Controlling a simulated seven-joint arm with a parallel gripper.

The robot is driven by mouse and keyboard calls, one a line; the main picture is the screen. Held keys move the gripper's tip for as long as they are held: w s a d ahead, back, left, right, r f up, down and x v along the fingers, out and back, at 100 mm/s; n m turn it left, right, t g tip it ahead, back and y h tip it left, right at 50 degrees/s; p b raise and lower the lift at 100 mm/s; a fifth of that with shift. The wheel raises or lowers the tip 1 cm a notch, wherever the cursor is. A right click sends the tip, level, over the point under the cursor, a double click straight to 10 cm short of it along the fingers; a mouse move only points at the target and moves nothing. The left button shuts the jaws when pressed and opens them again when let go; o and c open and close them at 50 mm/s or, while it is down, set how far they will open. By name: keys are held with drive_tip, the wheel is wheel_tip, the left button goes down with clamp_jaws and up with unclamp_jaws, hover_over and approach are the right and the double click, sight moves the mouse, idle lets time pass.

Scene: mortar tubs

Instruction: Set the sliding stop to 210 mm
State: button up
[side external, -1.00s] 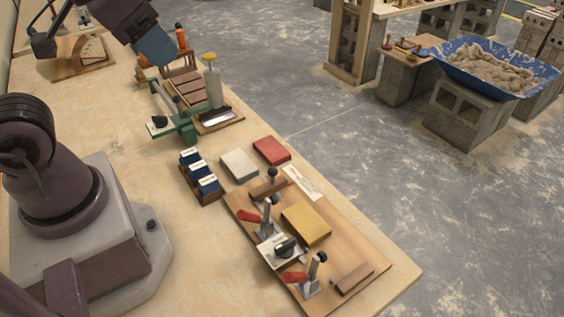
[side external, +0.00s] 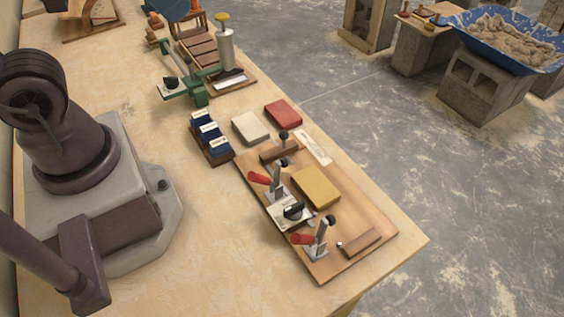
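A wooden fixture board (side external: 345,215) lies along the right edge of the bench. A dark wooden bar with a black knob (side external: 281,149) crosses its far end and looks like the sliding stop. A white printed strip (side external: 313,147) lies beside that bar; its marks are too small to read. A yellow block (side external: 316,187) lies on the board between this bar and a wooden bar (side external: 360,243) at the near end.
Two red-handled clamps (side external: 262,178) (side external: 303,239) and a black dial on a plate (side external: 293,211) are on the board. Red (side external: 283,113) and pale blocks (side external: 250,127), a rack of blue pieces (side external: 211,138) and a green device (side external: 188,88) stand beyond.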

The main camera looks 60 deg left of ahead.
idle(0.3)
drive_tip(key=shift+o, duration=1.1)
drive_tip(key=m+g, duration=0.6)
drive_tip(key=m, duration=1)
approach(284, 131)
drive_tip(key=f, duration=1.2)
drive_tip(key=shift+s, duration=0.2)
drive_tip(key=shift+c, duration=0.2)
